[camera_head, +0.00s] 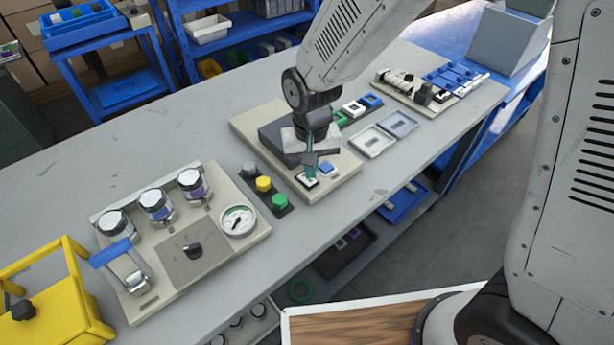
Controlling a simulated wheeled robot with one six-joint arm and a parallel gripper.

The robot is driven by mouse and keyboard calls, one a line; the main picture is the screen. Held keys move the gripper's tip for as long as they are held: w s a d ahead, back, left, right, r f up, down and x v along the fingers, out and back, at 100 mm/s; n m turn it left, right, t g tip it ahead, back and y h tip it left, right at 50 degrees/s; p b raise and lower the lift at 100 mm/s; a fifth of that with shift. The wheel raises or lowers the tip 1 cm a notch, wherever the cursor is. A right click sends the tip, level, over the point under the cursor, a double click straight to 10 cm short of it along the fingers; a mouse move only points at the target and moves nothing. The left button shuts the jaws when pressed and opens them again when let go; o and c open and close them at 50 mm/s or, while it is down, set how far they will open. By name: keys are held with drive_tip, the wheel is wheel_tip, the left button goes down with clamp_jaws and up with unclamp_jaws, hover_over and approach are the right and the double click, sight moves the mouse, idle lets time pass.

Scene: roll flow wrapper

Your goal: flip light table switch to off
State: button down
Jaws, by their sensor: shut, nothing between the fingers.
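My gripper (311,169) points down over the beige unit (335,188) in the middle of the bench, which seems to be the light table. Its greenish fingertips are shut and empty. They are at or just above a small white-framed dark rocker switch (307,182) at the unit's front edge. I cannot tell whether they touch it, or which way the switch is tipped. A small blue part (326,168) sits just right of the fingertips. My wrist and gripper hide part of the dark block (275,142) on the unit.
Left of the unit are grey, yellow and green buttons (264,184) and a panel with jars and a gauge (238,220). A yellow frame (60,300) stands at far left. Right are two shallow trays (372,141) and a board of small parts (432,92). Bare bench lies behind the panel.

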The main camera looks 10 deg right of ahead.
drive_tip(key=shift+f, duration=0.85)
idle(0.6)
drive_tip(key=shift+r, duration=3.55)
drive_tip(key=s+d+r, duration=0.8)
drive_tip(key=s+d, duration=0.1)
drive_tip(key=d, duration=0.1)
drive_tip(key=s+d+r+t, duration=0.1)
drive_tip(key=s+d+r, duration=0.6)
drive_tip(key=s+d, duration=0.3)
drive_tip(key=shift+s+d+r+m, duration=0.25)
drive_tip(key=shift+d+r+m, duration=0.15)
